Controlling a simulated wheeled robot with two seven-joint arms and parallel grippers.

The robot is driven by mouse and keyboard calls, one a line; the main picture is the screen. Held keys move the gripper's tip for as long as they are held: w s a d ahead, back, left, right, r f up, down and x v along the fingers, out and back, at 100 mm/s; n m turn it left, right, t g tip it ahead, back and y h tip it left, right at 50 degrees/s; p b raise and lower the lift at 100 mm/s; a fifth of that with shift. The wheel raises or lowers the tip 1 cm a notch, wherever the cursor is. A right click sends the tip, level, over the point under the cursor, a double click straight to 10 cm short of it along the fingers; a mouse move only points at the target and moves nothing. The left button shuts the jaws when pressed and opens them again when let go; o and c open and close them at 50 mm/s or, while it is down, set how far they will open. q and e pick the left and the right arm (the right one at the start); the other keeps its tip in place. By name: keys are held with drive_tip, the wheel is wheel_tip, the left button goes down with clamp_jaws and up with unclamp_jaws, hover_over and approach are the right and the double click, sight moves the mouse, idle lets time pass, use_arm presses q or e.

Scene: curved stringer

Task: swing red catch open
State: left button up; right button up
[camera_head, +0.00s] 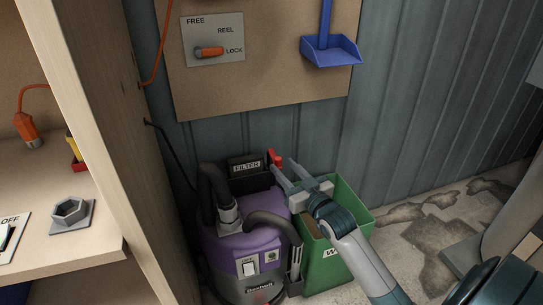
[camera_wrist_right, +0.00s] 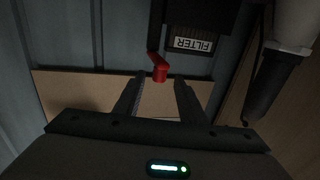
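The red catch (camera_head: 273,158) is a small red lever at the right side of the black filter box (camera_head: 245,168) on top of the purple vacuum (camera_head: 235,243). My right gripper (camera_head: 283,170) is at the catch, with its fingers pointing toward it. In the right wrist view the gripper (camera_wrist_right: 159,82) is open, and the red catch (camera_wrist_right: 159,73) shows between and just beyond the fingertips. I cannot tell whether a finger touches it. The FILTER label (camera_wrist_right: 192,44) appears upside down there. My left gripper is not in view.
A green bin (camera_head: 350,235) stands right of the vacuum, under my right arm. A black hose (camera_head: 270,222) curves over the vacuum's front. A wooden shelf unit (camera_head: 95,130) stands at left. A board (camera_head: 270,90) with a blue dustpan (camera_head: 331,50) hangs behind.

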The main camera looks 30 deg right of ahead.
sight(272, 158)
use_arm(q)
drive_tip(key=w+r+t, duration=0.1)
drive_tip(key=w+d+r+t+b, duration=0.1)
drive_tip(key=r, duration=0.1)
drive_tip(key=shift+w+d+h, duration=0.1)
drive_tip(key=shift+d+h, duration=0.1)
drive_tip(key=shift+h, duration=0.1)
use_arm(e)
drive_tip(key=w, duration=0.8)
drive_tip(key=shift+w+d, duration=0.25)
drive_tip(key=shift+c, duration=0.3)
clamp_jaws()
